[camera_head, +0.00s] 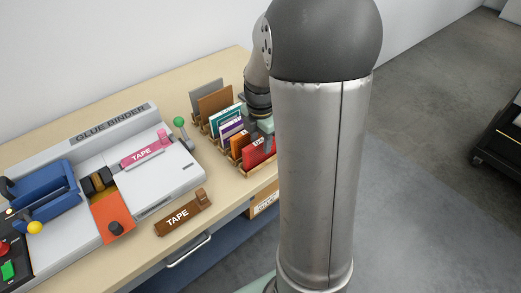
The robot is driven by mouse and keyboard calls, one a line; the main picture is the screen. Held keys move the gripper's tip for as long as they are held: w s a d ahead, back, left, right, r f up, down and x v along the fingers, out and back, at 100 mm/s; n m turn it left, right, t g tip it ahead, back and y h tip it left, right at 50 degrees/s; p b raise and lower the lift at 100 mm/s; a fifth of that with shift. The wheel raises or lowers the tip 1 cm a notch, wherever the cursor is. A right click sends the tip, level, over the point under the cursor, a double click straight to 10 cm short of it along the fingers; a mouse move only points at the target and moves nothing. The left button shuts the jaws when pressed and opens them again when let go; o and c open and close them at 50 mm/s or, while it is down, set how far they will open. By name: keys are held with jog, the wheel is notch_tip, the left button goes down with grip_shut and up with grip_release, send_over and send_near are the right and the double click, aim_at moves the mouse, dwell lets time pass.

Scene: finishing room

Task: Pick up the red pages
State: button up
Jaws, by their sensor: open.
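The red pages (256,153) stand at the near end of a row of coloured pages in a wooden rack on the table. Part of them is hidden behind my arm. My gripper (266,130) is above and beside the red pages at the right side of the rack. It is small in view and mostly covered by my arm, and I cannot tell whether it touches them. Its jaws are open.
The wooden rack (241,171) also holds orange, purple, teal, brown and grey pages close together. The glue binder (165,183) stands left of it, with a green-knobbed lever (179,122) near the rack. A brown tape block (183,213) lies in front.

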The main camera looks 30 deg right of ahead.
jog(key=shift+f, duration=0.6)
grip_shut()
jog(key=shift+r, duration=0.1)
